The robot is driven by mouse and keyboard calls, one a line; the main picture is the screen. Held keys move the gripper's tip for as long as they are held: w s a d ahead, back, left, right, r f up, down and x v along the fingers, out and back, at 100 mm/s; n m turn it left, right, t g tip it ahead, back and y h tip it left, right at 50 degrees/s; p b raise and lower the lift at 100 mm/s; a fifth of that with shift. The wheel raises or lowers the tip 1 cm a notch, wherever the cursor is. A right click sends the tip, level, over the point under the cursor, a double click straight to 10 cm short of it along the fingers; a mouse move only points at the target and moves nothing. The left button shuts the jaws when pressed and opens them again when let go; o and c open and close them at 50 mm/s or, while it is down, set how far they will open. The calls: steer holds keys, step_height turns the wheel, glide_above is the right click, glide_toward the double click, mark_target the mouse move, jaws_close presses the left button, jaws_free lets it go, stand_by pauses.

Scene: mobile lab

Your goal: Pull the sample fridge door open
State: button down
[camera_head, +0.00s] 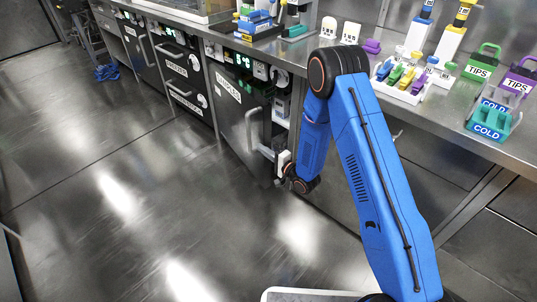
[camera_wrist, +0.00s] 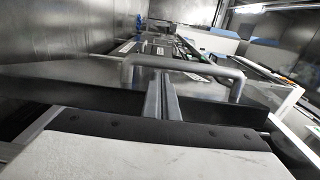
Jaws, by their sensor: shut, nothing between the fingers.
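The sample fridge door (camera_head: 238,112), a grey panel labelled SAMPLES, stands partly open in the head view, with lit shelves (camera_head: 281,106) showing to its right. Its long bar handle (camera_head: 249,128) runs up the front of the door. In the wrist view the handle (camera_wrist: 180,63) crosses the picture just beyond my fingertips. My gripper (camera_head: 270,153) is low beside the handle's lower end. In the wrist view my gripper (camera_wrist: 163,80) is shut and empty, its fingers together. I cannot tell whether the fingers touch the handle.
The bench (camera_head: 330,75) above carries a tube rack (camera_head: 402,85), TIPS boxes (camera_head: 480,63) and COLD blocks (camera_head: 489,121). Other labelled cabinets (camera_head: 180,70) stand left of the fridge. The floor (camera_head: 120,190) in front is clear.

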steer(key=shift+x, duration=1.3)
